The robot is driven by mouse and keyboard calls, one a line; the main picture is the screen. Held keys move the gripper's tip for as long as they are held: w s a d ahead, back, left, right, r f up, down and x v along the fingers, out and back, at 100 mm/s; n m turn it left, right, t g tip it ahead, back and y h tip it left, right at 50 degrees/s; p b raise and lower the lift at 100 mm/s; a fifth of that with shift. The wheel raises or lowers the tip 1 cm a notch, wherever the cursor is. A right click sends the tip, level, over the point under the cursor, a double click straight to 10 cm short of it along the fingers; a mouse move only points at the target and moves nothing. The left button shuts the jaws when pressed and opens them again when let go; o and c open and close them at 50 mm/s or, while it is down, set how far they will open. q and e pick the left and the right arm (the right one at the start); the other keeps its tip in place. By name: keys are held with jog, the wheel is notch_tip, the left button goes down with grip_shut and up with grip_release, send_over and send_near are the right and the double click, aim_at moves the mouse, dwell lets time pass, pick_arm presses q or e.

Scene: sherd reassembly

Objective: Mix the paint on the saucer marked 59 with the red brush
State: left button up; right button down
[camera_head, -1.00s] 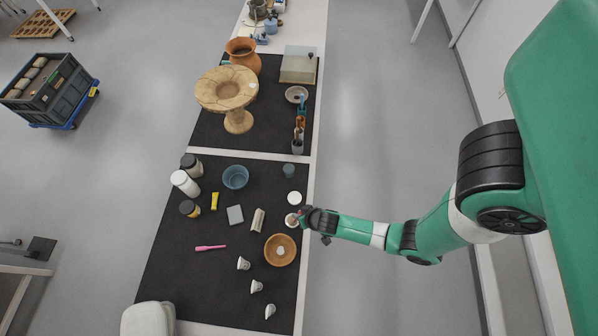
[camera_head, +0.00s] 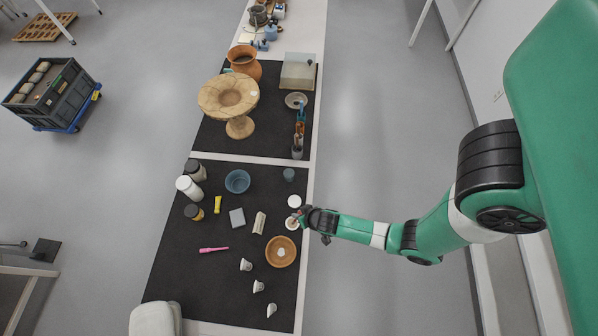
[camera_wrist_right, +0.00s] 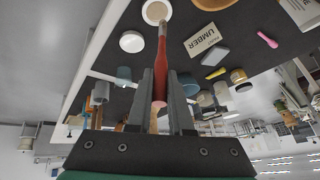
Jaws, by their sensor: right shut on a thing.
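My right gripper (camera_wrist_right: 162,100) is shut on the red brush (camera_wrist_right: 161,55), whose handle runs between the fingers. The brush's far end is over or at a small white saucer (camera_wrist_right: 148,19) at the top of the right wrist view; contact cannot be told. In the head view my right gripper (camera_head: 301,215) is at the mat's right edge, beside this saucer (camera_head: 292,224). A second white disc (camera_head: 294,201) lies just behind it and also shows in the wrist view (camera_wrist_right: 132,42). No number is readable on either. My left gripper is not in view.
A wooden bowl (camera_head: 281,257) stands in front of the saucer. An umber-labelled card (camera_wrist_right: 202,40), grey block (camera_head: 237,218), blue bowl (camera_head: 237,181) and dark cup (camera_head: 289,175) are nearby. Several jars stand at the mat's left; a pink tool (camera_head: 214,250) lies in clear space.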

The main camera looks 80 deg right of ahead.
jog(key=shift+d+r+p, duration=0.25)
jog(key=shift+d+p, duration=0.05)
jog(key=shift+d, duration=0.15)
jog(key=d+p, duration=0.1)
jog(key=d, duration=0.1)
jog(key=d+r, duration=0.1)
jog(key=d, duration=0.2)
jog(key=shift+d+r+p, duration=0.1)
jog(key=shift+r+p, duration=0.05)
jog(key=shift+p, duration=0.2)
